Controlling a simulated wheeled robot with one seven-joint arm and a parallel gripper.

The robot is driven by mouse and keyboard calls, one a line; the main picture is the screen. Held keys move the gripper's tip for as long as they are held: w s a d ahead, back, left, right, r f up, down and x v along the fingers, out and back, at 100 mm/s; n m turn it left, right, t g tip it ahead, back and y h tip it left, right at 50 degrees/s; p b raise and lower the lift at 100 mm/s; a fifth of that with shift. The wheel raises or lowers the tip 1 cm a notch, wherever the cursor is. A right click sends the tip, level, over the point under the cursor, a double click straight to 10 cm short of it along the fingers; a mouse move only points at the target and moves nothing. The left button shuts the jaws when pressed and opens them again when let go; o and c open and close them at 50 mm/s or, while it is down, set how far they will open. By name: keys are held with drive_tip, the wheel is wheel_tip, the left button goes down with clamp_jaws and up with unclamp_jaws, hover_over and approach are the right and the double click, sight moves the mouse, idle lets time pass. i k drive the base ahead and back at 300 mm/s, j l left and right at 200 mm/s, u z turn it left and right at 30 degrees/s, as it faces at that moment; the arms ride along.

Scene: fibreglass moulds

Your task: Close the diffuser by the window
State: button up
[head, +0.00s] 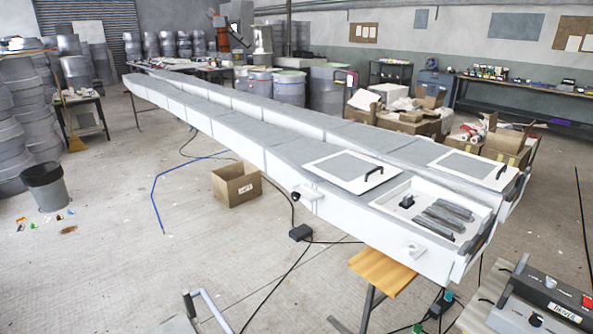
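I cannot make out anything that is clearly a diffuser, and no window shows. A long white and grey mould (240,118) runs from the far left to the near right. Near its close end, a flat white-framed panel (343,170) with a dark handle lies on top. A similar panel (474,168) with a handle lies to its right. In front of them is an open shallow recess (408,219) holding dark grey bars (447,215) and a small black block (406,201). My gripper is not in view.
A cardboard box (236,185), black cables and a blue hose (155,195) lie on the floor. A bucket (46,187) stands left near small scraps. A wooden stool (382,270) and a control box (545,300) are at near right. The left foreground floor is mostly clear.

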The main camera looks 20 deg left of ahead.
sight(355, 172)
drive_tip(key=u, duration=0.35)
drive_tip(key=i, duration=0.75)
drive_tip(key=i+j, duration=0.25)
drive_tip(key=i, duration=0.25)
drive_tip(key=i+j, duration=0.3)
drive_tip(key=i, duration=0.25)
drive_tip(key=i+j+u, duration=0.1)
drive_tip(key=i+j, duration=0.15)
drive_tip(key=i, duration=0.25)
drive_tip(key=i+j, duration=0.55)
